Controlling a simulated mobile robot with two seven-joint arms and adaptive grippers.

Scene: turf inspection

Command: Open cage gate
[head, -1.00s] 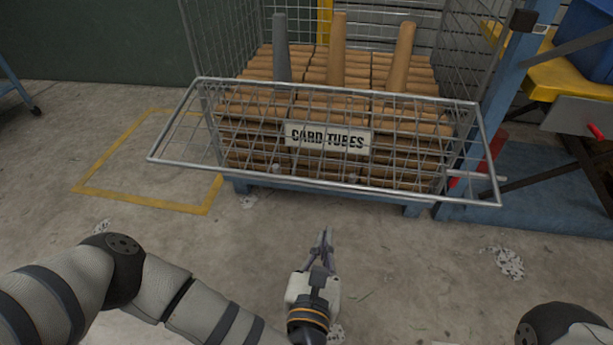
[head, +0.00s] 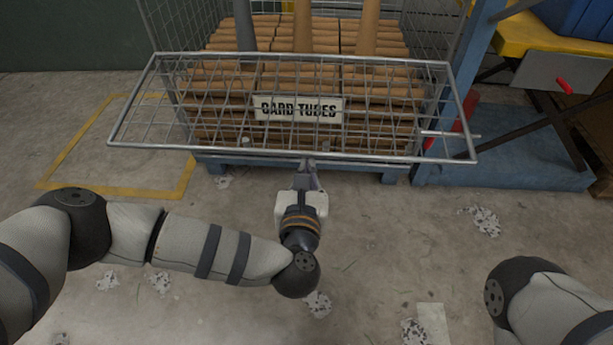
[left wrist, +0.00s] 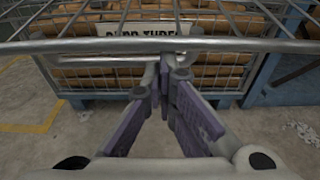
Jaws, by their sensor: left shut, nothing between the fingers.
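The wire gate (head: 375,153) of the card tubes cage hangs tilted outward from the cage front, its near bar toward me. My right gripper is out of view.
Stacked brown tubes (head: 210,70) fill the cage, with several standing upright. A blue post (head: 465,80) and a yellow-topped cart (head: 530,35) stand at the right. Yellow floor lines (head: 115,190) mark an area at the left. The concrete in front is open, with scattered flakes.

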